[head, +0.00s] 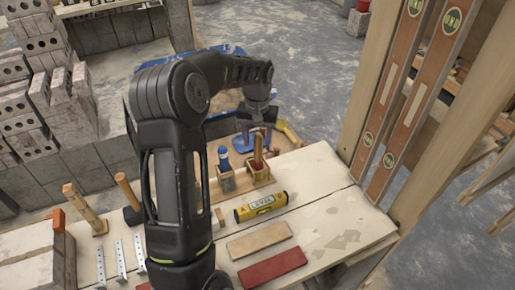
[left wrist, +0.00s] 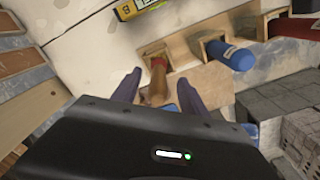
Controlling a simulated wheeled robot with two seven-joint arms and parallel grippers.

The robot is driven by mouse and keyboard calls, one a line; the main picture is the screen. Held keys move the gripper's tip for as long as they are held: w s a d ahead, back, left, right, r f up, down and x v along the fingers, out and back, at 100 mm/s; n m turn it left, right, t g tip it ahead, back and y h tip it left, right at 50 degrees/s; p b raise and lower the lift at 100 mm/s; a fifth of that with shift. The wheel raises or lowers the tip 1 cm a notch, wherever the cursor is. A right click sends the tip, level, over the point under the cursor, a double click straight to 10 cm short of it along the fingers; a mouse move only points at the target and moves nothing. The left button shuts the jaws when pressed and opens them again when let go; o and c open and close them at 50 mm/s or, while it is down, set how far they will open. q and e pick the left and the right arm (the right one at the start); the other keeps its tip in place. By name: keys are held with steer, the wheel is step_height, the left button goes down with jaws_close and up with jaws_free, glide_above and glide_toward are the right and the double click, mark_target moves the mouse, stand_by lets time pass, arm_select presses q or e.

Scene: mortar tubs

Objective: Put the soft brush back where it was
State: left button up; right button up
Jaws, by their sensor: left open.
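A wooden-handled tool with a red-brown part, which looks like the soft brush (head: 258,152), stands upright in the right compartment of a wooden holder (head: 247,184) on the bench. Its handle also shows in the left wrist view (left wrist: 157,88). My left gripper (head: 256,142) is open above the holder. In the left wrist view its two fingers (left wrist: 158,80) lie on either side of the handle, and I cannot tell whether they touch it. The brush's lower end is hidden in the compartment. My right gripper is not in view.
A blue-topped tool (head: 224,160) stands in the compartment to the left. A yellow level (head: 261,206) lies before the holder, with a tan block (head: 259,240) and a red block (head: 272,268). A hammer (head: 127,190) is left of my arm. The bench's right side is clear.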

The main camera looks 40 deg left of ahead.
arm_select(q)
step_height(320, 180, up, 4)
steer(key=shift+f, duration=0.25)
stand_by(0.4)
